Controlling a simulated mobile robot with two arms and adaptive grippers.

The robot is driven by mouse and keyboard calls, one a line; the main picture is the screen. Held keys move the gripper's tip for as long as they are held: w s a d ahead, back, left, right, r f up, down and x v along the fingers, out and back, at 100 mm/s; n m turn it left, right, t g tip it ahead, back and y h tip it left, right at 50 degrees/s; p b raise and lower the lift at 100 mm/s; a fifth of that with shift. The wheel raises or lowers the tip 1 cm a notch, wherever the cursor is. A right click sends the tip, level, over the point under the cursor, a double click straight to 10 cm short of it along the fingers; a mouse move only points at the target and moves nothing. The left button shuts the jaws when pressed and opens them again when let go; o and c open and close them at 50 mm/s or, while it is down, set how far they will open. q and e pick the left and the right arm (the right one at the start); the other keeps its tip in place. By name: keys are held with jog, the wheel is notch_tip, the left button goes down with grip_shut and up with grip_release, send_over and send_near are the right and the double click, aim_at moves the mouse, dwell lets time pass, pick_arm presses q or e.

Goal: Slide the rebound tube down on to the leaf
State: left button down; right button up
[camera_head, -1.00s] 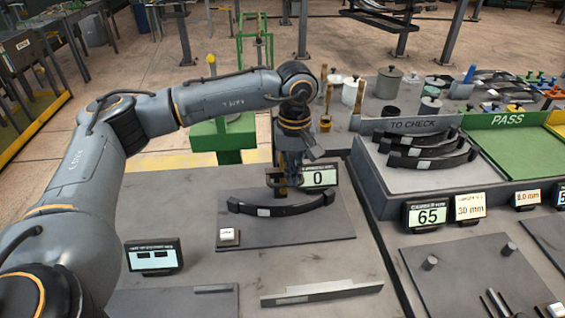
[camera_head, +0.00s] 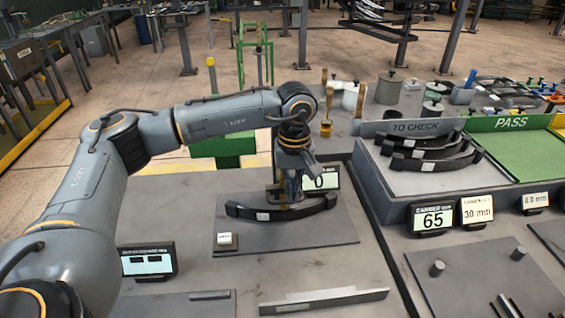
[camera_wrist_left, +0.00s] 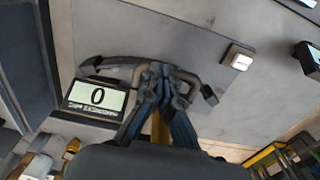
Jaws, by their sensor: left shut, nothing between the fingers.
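The dark curved leaf (camera_head: 318,208) lies on a flat grey plate (camera_head: 330,234) in the head view. It also shows in the left wrist view (camera_wrist_left: 112,64). My left gripper (camera_head: 286,205) points down at the middle of the leaf, its fingers shut with nothing between them. In the wrist view its fingertips (camera_wrist_left: 162,72) overlap the leaf; contact is hard to judge. An orange-brown upright piece (camera_wrist_left: 160,128), perhaps the rebound tube or its post, shows behind the fingers. Most of it is hidden by my gripper. My right gripper is out of view.
A display reading 0 (camera_head: 321,179) stands just behind the leaf. A small white-topped block (camera_head: 226,241) sits at the plate's left front. Leaves marked TO CHECK (camera_head: 425,160) lie on a raised tray to the right. A grey bar (camera_head: 325,299) lies in front.

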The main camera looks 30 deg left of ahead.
pick_arm(q)
jog(key=shift+f, duration=0.4)
jog(key=shift+r+p, duration=0.65)
jog(key=shift+r, duration=0.95)
jog(key=shift+f, duration=0.1)
